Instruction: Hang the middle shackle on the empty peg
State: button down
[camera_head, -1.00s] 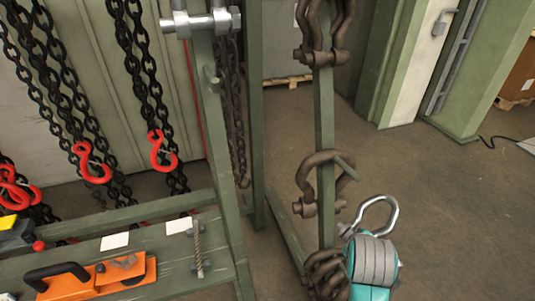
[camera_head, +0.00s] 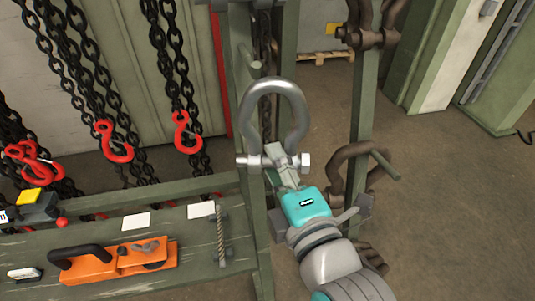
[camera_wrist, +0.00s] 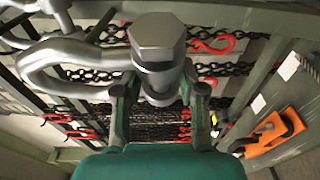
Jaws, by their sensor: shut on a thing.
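The silver shackle (camera_head: 297,112) is in my gripper (camera_head: 284,163), with its bow up and its pin across the bottom. My gripper is shut on it at the pin. In the wrist view the pin's hex head (camera_wrist: 158,42) stands between my fingers (camera_wrist: 160,92), and the bow (camera_wrist: 70,52) reaches left.
Rusty brown shackles (camera_head: 345,160) hang on the right post (camera_head: 364,100), close behind my gripper. A bench (camera_head: 190,265) with an orange tool (camera_head: 95,262) is at lower left. Black chains with red hooks (camera_head: 187,135) hang at the back left.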

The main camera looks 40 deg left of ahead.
jog(key=shift+s+a+r, duration=0.35)
jog(key=shift+r, duration=0.15)
jog(key=w+f+x, duration=0.1)
jog(key=x, duration=1.1)
jog(key=shift+w+d+f, duration=0.2)
jog(key=shift+w, duration=0.05)
dwell(1.3)
dwell(0.3)
dwell(0.5)
jog(key=c, duration=0.6)
grip_release()
jog(key=v, duration=1.2)
jog(key=shift+w+f, duration=0.1)
jog(key=shift+f, duration=0.1)
